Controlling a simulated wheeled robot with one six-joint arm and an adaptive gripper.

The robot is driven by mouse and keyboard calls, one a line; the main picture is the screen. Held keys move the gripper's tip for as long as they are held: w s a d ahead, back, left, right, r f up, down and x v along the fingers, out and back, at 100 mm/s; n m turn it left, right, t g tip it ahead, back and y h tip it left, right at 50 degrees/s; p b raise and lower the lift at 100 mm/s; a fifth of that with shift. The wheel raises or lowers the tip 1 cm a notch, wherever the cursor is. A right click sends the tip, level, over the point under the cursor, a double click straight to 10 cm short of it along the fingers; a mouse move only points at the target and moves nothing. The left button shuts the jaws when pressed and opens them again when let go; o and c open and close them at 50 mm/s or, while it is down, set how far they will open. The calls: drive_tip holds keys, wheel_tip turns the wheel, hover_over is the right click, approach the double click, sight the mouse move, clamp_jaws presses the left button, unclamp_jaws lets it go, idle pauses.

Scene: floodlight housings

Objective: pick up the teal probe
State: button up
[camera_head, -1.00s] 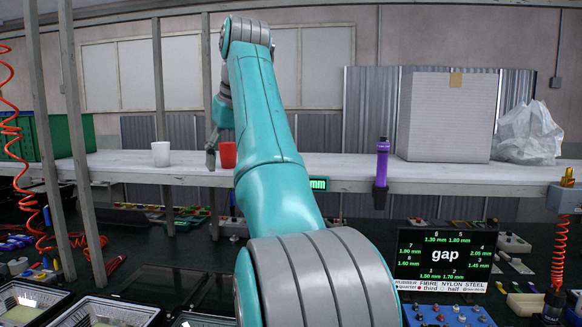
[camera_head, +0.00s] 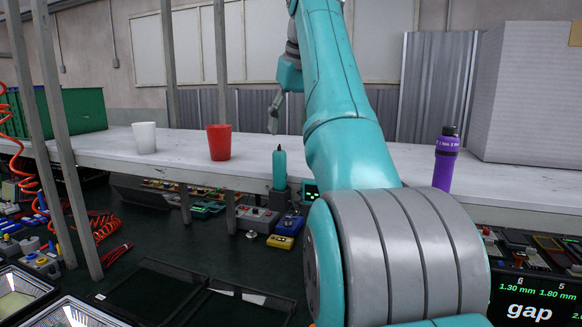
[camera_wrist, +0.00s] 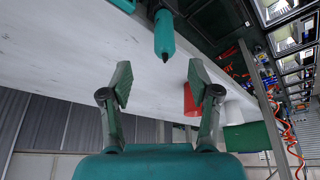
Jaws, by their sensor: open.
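The teal probe (camera_head: 279,168) stands upright with its dark tip up, in a dark holder at the front edge of the shelf. It also shows in the wrist view (camera_wrist: 164,38), near the top, with its tip pointing down the picture between and beyond my fingers. My gripper (camera_head: 274,112) is above and behind the probe in the head view, partly seen from the side. In the wrist view my gripper (camera_wrist: 160,84) has its two fingers wide apart, with nothing between them. It is not touching the probe.
A red cup (camera_head: 219,142) and a white cup (camera_head: 145,137) stand on the white shelf (camera_head: 100,146), left of the probe. A purple bottle (camera_head: 445,165) and a big pale box (camera_head: 530,90) are to the right. Grey posts (camera_head: 65,150) stand at left.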

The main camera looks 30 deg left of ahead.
sight(279, 163)
drive_tip(key=x, duration=0.5)
drive_tip(key=shift+w+a+f, duration=0.1)
drive_tip(key=shift+f, duration=0.2)
drive_tip(key=shift+a+x, duration=0.15)
drive_tip(key=shift+x, duration=1.1)
drive_tip(key=shift+a+x, duration=0.15)
drive_tip(key=shift+x, duration=1.15)
drive_tip(key=shift+r, duration=0.15)
clamp_jaws()
